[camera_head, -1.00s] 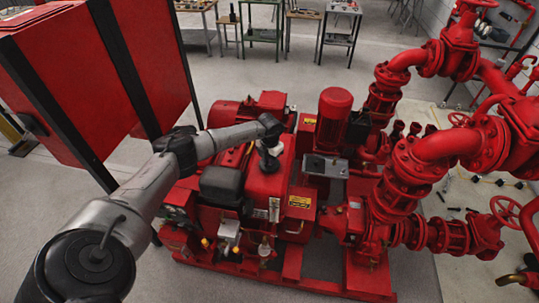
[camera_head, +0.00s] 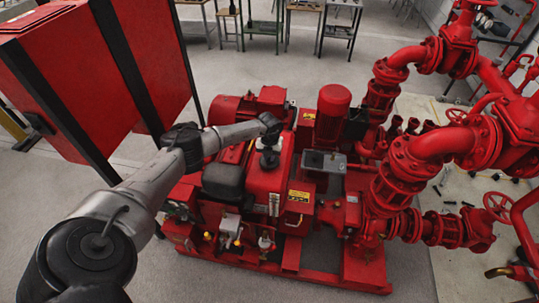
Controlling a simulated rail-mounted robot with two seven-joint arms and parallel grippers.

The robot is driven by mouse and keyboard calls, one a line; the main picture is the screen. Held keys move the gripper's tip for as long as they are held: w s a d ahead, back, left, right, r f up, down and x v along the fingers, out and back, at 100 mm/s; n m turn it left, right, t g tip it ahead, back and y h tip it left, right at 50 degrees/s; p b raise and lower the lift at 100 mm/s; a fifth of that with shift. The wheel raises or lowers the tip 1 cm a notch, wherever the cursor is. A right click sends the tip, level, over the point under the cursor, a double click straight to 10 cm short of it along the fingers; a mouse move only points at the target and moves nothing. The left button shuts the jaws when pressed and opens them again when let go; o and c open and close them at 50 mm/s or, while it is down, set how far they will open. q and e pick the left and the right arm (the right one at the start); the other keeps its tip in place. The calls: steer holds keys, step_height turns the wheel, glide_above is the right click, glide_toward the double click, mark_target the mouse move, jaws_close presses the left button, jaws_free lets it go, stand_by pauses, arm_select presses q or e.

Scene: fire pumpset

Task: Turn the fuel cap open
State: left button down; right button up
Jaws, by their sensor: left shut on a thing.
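The fuel cap sits on top of the red tank (camera_head: 268,180) of the pumpset, but it is small and mostly hidden under my left gripper. My left arm reaches in from the left, and my left gripper (camera_head: 269,158) points down at the tank top. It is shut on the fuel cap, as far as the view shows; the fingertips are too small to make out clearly. My right gripper is not in view.
A tall red cabinet (camera_head: 160,60) stands at the left, close to my left arm. Red pipes and valves (camera_head: 425,155) fill the right side. A black engine part (camera_head: 223,181) lies just left of the tank. Workbenches (camera_head: 262,25) stand at the back.

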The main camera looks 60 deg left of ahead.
arm_select(q)
steer(key=shift+r, duration=0.1)
steer(key=c, duration=1.2)
jaws_free()
steer(key=shift+o, duration=0.2)
step_height(320, 180, up, 14)
steer(key=p, duration=0.1)
